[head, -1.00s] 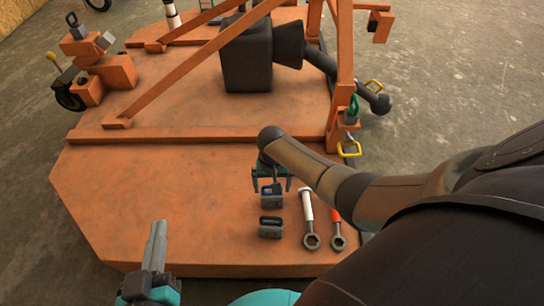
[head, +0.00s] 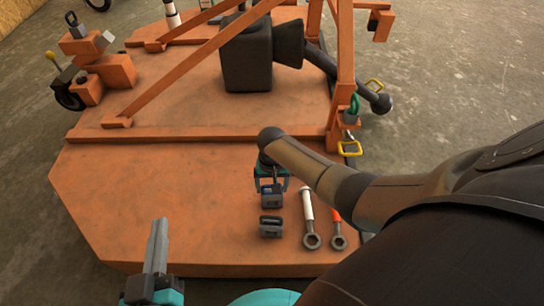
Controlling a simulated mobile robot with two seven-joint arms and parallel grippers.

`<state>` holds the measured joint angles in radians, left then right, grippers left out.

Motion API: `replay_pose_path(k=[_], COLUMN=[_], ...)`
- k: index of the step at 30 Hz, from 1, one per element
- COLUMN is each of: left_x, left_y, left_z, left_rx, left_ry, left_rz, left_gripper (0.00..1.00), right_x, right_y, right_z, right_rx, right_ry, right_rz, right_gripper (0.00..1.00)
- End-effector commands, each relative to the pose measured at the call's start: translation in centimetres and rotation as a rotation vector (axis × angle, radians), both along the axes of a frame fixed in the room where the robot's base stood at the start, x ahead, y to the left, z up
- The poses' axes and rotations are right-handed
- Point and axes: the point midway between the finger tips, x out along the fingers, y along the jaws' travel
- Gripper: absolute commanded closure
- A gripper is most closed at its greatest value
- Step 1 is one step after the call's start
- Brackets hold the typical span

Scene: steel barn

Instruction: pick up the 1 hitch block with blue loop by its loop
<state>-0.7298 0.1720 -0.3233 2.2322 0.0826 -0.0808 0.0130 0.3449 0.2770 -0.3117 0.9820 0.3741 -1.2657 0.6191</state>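A small dark grey-blue block with a loop on top (head: 271,201) stands on the orange deck (head: 190,200). My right gripper (head: 271,185) comes down over it from above, with its fingers at the loop. The fingers are small and partly hidden, so I cannot tell whether they grip the loop. A second dark block with a loop (head: 270,229) stands just in front of it, apart from the gripper. My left gripper (head: 157,245) is at the lower left, away from the blocks, with its fingers together and empty.
A white-handled wrench (head: 309,215) and an orange-handled wrench (head: 338,230) lie right of the blocks. Blocks with a green loop (head: 351,112) and a yellow loop (head: 349,148) are at the deck's right edge. The deck's left part is clear.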

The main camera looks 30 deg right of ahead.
Motion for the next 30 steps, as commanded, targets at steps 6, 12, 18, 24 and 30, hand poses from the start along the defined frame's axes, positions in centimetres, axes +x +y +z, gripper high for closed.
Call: replay_pose_path(k=[6,12,18,24,30], left_x=[0.00,0.00,0.00,0.09,0.24], left_y=[0.01,0.01,0.01,0.02,0.20], left_z=[-0.02,-0.03,-0.03,0.05,-0.10], left_rx=[0.000,0.001,0.002,0.004,0.021], left_ry=[0.001,0.001,0.002,0.000,0.027], left_rz=[0.000,0.000,0.000,-0.001,-0.002], left_gripper=[1.00,1.00,1.00,1.00,1.00], right_x=[0.00,-0.01,0.09,0.08,0.08], right_y=[0.02,0.03,0.03,0.02,0.02], right_z=[0.00,-0.01,0.06,0.08,0.38], right_rx=[0.001,0.001,0.001,0.001,0.001], right_ry=[0.000,0.000,-0.003,-0.003,-0.003], right_rz=[0.000,0.000,0.000,0.000,0.000], right_gripper=[0.79,1.00,1.00,1.00,1.00])
